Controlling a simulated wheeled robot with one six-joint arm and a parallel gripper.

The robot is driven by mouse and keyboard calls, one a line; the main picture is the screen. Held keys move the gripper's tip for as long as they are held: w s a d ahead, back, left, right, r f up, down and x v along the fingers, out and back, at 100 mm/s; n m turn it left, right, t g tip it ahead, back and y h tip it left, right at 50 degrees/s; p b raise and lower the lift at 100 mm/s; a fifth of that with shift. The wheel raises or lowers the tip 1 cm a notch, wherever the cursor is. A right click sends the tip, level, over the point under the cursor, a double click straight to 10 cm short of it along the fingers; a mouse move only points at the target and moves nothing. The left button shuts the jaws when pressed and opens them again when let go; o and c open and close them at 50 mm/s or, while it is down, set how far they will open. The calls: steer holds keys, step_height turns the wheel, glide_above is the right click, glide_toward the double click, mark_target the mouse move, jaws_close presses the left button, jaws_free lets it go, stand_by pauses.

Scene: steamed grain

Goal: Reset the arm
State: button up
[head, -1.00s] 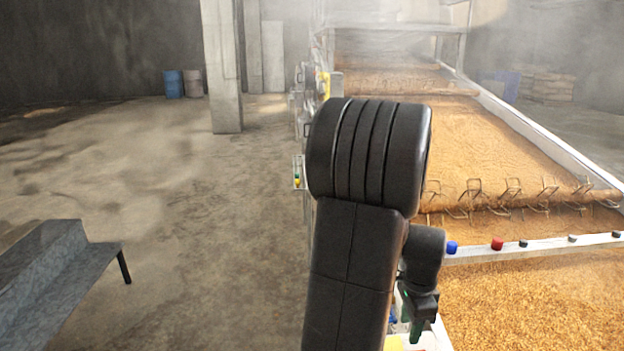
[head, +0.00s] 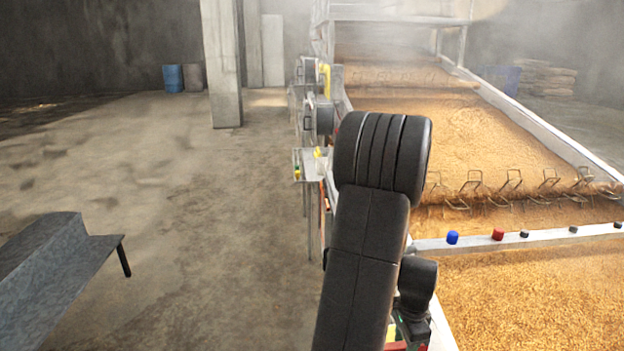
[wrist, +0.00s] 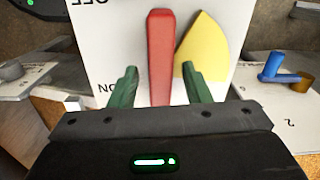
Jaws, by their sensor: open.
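My arm stands upright in the middle of the head view, its dark links hiding part of the machine's near edge. In the wrist view my gripper (wrist: 160,88) shows two green fingers, apart, with nothing clearly held between them. A red lever (wrist: 161,55) lies in line with the gap between the fingers, in front of a white panel (wrist: 108,45) with partly readable lettering. I cannot tell whether the fingers touch the lever. A yellow pointed piece (wrist: 205,50) is right of the lever. The gripper is mostly hidden in the head view.
A long grain bed (head: 440,125) with a row of wire tines runs back on the right. Blue (head: 452,237) and red (head: 498,235) knobs sit on its white crossbar. A grey metal bench (head: 45,265) is at the lower left. The concrete floor between is clear.

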steer(key=shift+s+n, duration=0.15)
steer(key=shift+n, duration=0.9)
steer(key=shift+s+n, duration=0.15)
steer(key=shift+n, duration=0.9)
